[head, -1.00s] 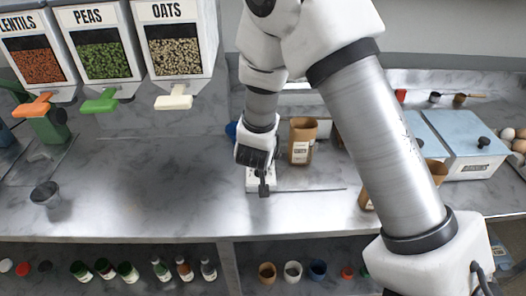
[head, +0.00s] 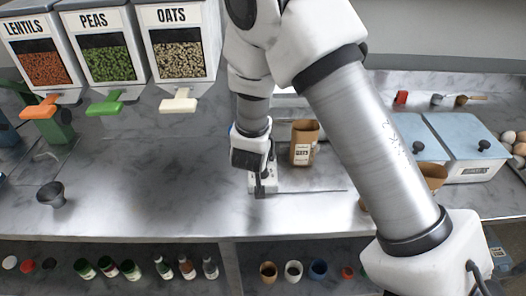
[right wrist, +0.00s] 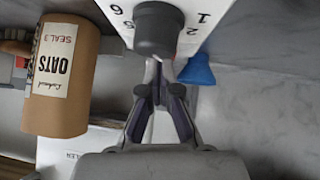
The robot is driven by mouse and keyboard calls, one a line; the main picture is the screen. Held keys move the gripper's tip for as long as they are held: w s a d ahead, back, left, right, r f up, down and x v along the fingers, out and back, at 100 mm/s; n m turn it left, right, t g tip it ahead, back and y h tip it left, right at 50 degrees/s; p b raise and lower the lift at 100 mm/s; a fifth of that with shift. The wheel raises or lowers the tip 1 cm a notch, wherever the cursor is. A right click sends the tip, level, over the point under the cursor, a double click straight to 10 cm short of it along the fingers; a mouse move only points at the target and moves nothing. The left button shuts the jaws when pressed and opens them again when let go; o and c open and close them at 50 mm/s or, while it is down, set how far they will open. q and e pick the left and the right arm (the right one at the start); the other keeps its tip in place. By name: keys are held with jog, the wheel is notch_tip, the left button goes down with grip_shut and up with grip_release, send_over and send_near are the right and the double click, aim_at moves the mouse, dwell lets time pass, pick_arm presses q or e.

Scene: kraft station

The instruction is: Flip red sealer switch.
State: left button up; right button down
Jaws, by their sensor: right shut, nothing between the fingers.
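The white sealer (head: 268,186) stands on the steel counter, mostly covered by my right gripper in the head view. In the right wrist view its white panel (right wrist: 203,14) shows printed numbers around a dark round knob (right wrist: 158,30). My right gripper (right wrist: 157,75) is shut and empty, its fingertips just below the knob in that picture; I cannot tell whether they touch. My left gripper is not in view.
A brown OATS bag (head: 304,143) stands close to the right of the sealer and also fills the left of the right wrist view (right wrist: 62,75). A blue object (right wrist: 197,70) lies beside the panel. Dispensers (head: 182,42) stand at the left. The counter's left middle is clear.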

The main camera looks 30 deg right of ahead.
jog(key=shift+d, duration=0.1)
jog(key=r+p, duration=0.2)
jog(key=p, duration=0.1)
jog(key=r+p, duration=0.3)
jog(key=shift+d+r, duration=0.2)
jog(key=shift+r, duration=0.05)
jog(key=shift+s+a+f+b, duration=0.1)
jog(key=shift+s+a+b, duration=0.15)
jog(key=shift+s+b, duration=0.8)
jog(key=d+v, duration=0.1)
jog(key=v, duration=0.6)
jog(key=shift+s+r+b, duration=0.35)
jog(key=shift+s, duration=0.25)
jog(key=shift+w, duration=0.1)
